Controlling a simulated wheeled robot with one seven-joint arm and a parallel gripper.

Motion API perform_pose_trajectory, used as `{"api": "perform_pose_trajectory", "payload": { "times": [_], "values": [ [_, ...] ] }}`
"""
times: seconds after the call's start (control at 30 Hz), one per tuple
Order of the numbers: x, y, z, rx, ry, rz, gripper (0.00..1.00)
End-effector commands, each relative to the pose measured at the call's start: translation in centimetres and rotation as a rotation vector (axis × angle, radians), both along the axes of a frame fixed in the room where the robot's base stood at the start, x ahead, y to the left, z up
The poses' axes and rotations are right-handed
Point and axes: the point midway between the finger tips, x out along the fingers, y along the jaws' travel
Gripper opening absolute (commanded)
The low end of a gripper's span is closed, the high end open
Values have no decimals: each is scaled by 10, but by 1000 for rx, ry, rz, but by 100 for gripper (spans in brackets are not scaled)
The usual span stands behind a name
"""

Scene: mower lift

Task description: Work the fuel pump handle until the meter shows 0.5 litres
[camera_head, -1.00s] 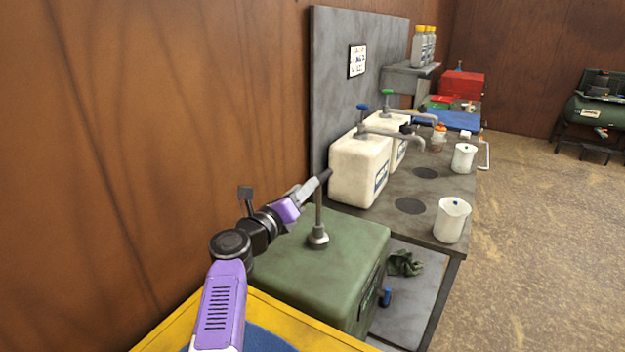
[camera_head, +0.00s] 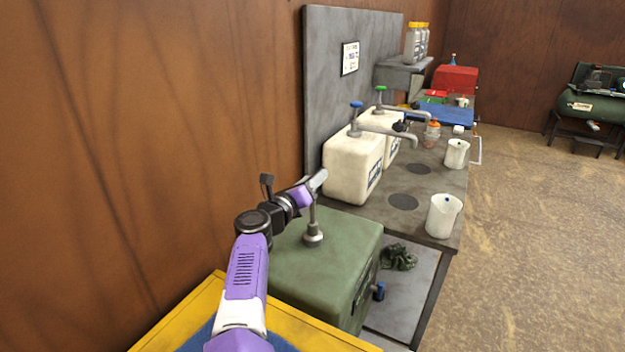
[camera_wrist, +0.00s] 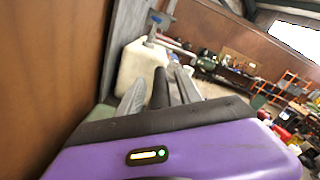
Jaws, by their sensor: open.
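The green fuel tank (camera_head: 330,262) stands at the end of the bench, with an upright grey pump post (camera_head: 313,232) on top. My gripper (camera_head: 318,180) is at the top of this post and hides most of the handle there in the head view. In the wrist view my gripper (camera_wrist: 158,90) has its two grey fingers apart. A dark bar, seemingly the pump handle (camera_wrist: 160,88), lies between them with gaps visible. It looks not clamped. I cannot make out a meter reading in either view.
White canisters (camera_head: 352,168) with pump spouts stand beyond the tank on the grey bench (camera_head: 430,190). White jugs (camera_head: 443,216) stand along its right edge. A grey panel (camera_head: 340,100) and the brown wall (camera_head: 150,120) bound the left.

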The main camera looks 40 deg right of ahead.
Motion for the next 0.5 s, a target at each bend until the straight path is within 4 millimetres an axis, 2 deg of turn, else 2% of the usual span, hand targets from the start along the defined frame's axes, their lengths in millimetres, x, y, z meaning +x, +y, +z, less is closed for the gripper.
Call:
{"api": "perform_pose_trajectory", "payload": {
  "times": [0.07,0.3,0.5],
  "values": [
    [0,0,0,0,0,0,41],
    [-1,0,0,0,0,-1,0],
    [-1,-1,0,-1,1,-4,0]
  ]
}}
